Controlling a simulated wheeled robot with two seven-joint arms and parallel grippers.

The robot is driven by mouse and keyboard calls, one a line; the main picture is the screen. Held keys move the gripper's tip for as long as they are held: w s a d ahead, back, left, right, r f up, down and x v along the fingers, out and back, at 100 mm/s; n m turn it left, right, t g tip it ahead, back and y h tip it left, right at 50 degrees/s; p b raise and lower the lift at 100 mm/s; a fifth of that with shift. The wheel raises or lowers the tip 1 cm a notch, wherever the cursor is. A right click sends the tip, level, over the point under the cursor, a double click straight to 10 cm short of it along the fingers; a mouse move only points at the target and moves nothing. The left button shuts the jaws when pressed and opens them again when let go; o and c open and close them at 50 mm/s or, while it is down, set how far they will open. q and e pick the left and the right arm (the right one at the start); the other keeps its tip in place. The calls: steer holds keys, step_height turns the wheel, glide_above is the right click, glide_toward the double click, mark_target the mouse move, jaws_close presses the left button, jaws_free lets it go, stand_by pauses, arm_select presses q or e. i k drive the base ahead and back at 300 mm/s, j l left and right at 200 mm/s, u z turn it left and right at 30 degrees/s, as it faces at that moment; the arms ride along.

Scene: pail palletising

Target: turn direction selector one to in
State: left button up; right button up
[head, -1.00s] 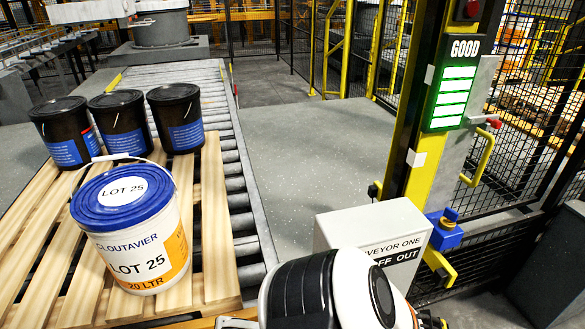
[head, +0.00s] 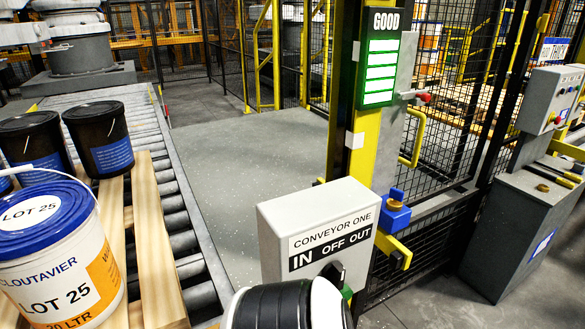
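The direction selector's box, a pale grey cabinet labelled CONVEYOR ONE with IN, OFF and OUT (head: 320,240), stands at the lower middle of the head view. IN is on the left of its label, OFF in the middle, OUT on the right. A dark part (head: 337,271) and a bit of green show below the label. They are partly covered by my black and white arm link, so I cannot tell which way the selector points. No gripper fingers can be made out in this view.
A blue-lidded white pail (head: 62,285) and black pails (head: 98,137) stand on a wooden pallet (head: 160,255) on the roller conveyor at left. A yellow post with a green GOOD light (head: 380,72) rises behind the box. A grey control pedestal (head: 520,230) stands at right.

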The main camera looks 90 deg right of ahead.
mark_target(335, 272)
steer(key=z, duration=0.5)
steer(key=i+z, duration=0.1)
steer(key=z, duration=0.85)
steer(key=i+z, duration=0.1)
steer(key=z, duration=0.85)
steer(key=i+j, duration=0.05)
